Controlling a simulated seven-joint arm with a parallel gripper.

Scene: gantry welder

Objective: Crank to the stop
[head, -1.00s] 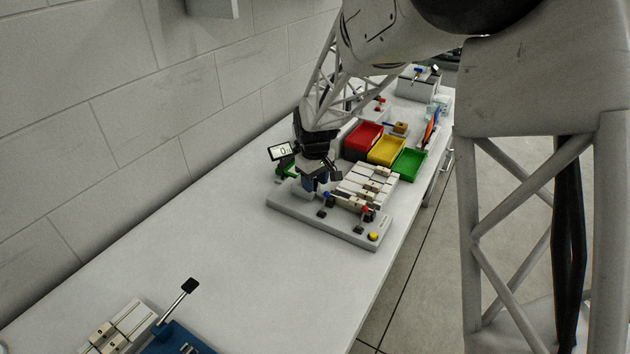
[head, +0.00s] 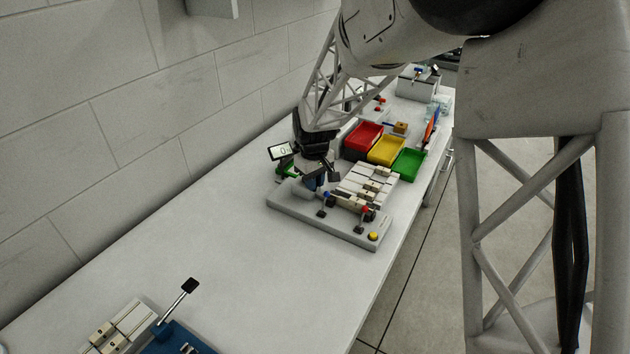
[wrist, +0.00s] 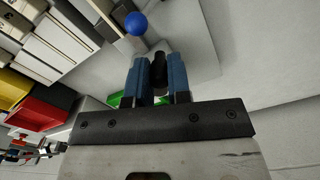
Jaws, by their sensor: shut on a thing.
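In the wrist view, the two blue fingers of my gripper (wrist: 157,72) are closed on a dark upright grip (wrist: 158,60), which looks like the crank's handle. The rest of the crank is hidden by the fingers. In the head view, my gripper (head: 319,181) is over the far-left part of a grey base plate (head: 292,207). The crank cannot be made out there behind my gripper. A small display (head: 282,151) beside it seems to read a figure starting with 0.
Small levers with blue (head: 326,199) and red tops and a yellow button (head: 373,236) sit on the plate, near a white slatted block (head: 368,184). Red, yellow and green bins (head: 408,164) stand behind. A ball-topped blue knob (wrist: 135,23) is close to my fingers.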

